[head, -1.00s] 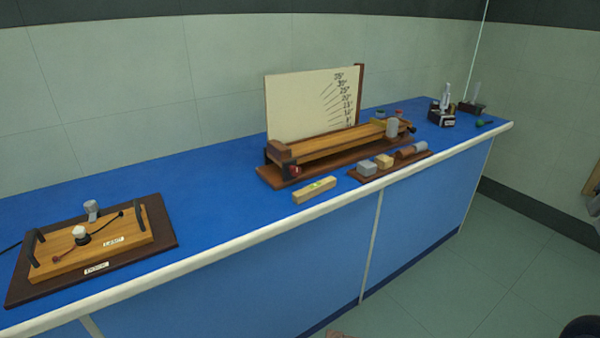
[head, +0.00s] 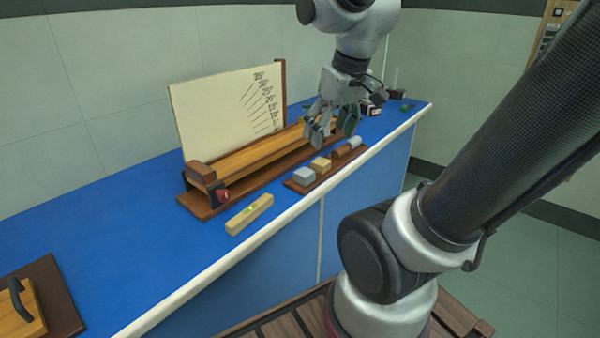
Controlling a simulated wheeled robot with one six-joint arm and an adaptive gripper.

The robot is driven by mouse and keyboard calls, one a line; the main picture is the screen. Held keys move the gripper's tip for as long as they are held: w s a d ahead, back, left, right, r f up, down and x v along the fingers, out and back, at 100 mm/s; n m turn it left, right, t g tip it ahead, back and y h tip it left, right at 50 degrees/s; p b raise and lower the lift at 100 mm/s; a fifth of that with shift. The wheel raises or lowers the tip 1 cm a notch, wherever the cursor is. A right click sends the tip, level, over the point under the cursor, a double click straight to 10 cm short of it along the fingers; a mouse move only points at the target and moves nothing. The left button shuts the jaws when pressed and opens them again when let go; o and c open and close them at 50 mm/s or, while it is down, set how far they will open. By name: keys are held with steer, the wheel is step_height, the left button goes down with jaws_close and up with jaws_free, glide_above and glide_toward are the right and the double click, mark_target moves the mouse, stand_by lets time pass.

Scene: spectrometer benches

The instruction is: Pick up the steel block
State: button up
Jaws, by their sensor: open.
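The steel block (head: 304,175) appears as a small grey block at the near end of a narrow brown tray (head: 328,172) on the blue bench. My gripper (head: 331,136) is open and empty. In the head view it appears above and a little to the right of the block, over or behind the tray, fingers pointing down. It is apart from the block, though its exact height and depth are hard to tell. It hides part of the ramp's far end.
A tan wooden block (head: 320,165), a brown piece (head: 342,152) and a grey piece (head: 354,143) share the tray. A wooden ramp (head: 245,162) with an angle board (head: 228,105) stands behind. A spirit level (head: 249,214) lies in front.

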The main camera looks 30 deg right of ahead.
steer(key=w+d+f+n+g, duration=0.15)
steer(key=w+f, duration=0.25)
steer(key=w, duration=0.5)
steer(key=n, duration=0.1)
glide_above(305, 171)
steer(key=s, duration=0.2)
steer(key=f, duration=1)
steer(key=shift+w+a+f, duration=0.1)
steer(key=shift+w, duration=0.15)
steer(key=f, duration=0.2)
steer(key=w+f, duration=0.1)
steer(key=f, duration=0.4)
steer(key=shift+w+f, duration=0.2)
steer(key=shift+f, duration=0.2)
steer(key=c, duration=1.2)
